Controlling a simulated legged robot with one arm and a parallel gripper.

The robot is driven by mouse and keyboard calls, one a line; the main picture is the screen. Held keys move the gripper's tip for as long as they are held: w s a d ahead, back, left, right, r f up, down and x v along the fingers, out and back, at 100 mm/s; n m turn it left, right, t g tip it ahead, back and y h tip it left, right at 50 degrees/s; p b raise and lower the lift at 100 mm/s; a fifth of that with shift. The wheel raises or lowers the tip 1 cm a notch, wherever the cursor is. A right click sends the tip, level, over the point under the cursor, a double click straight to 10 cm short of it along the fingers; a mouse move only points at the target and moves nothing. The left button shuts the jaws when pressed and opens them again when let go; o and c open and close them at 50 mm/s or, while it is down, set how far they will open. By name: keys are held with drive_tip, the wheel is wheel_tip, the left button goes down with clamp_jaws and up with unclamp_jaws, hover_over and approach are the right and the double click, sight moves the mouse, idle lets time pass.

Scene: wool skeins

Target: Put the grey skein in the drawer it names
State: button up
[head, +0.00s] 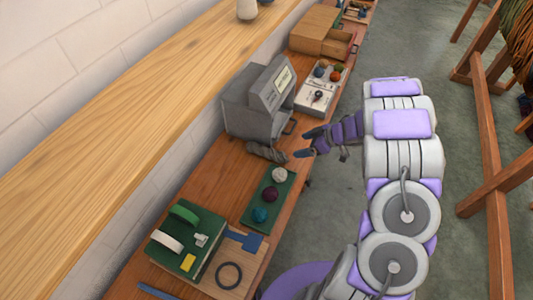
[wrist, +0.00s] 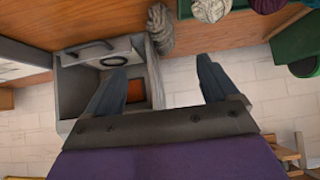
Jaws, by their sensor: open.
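The grey skein (head: 267,151), a twisted bundle, lies on the wooden bench beside the grey cabinet (head: 240,115). It also shows at the top of the wrist view (wrist: 160,30), beyond my fingers and clear of them. The cabinet has pale labels (head: 283,77) on its slanted face, too small to read. In the wrist view the cabinet (wrist: 152,75) shows a dark handle (wrist: 90,48) on its front. I cannot tell how far any drawer is open. My gripper (head: 308,143) is open and empty, just right of the skein in the head view; its fingers (wrist: 160,85) are apart.
A green tray (head: 254,211) holds white, maroon and teal balls nearer along the bench. A green case (head: 205,262) stands at the near end. Beyond the cabinet are a pale box with balls (head: 312,103) and a wooden box (head: 305,38). A wooden frame (head: 490,160) stands right.

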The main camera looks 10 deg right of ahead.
wheel_tip(320, 180, down, 3)
drive_tip(key=w, duration=0.2)
drive_tip(key=b, duration=0.2)
approach(275, 152)
drive_tip(key=x, duration=0.3)
drive_tip(key=a+x, duration=0.1)
drive_tip(key=x, duration=0.1)
drive_tip(key=shift+a+r, duration=0.15)
drive_tip(key=shift+r, duration=0.05)
drive_tip(key=shift+w+d+f, duration=0.1)
drive_tip(key=shift+d+f, duration=0.05)
drive_tip(key=shift+d, duration=0.05)
drive_tip(key=f, duration=0.1)
drive_tip(key=f+b, duration=0.1)
drive_tip(key=w+f+b, duration=0.1)
drive_tip(key=shift+d, duration=0.4)
drive_tip(key=a, duration=0.2)
drive_tip(key=shift+w+a+f, duration=0.2)
drive_tip(key=shift+w+a, duration=0.05)
drive_tip(key=shift+a, duration=0.45)
drive_tip(key=shift+c, duration=0.9)
drive_tip(key=shift+d, duration=0.85)
drive_tip(key=c, duration=0.4)
drive_tip(key=shift+c, duration=1)
drive_tip(key=shift+a, duration=0.6)
drive_tip(key=c, duration=0.4)
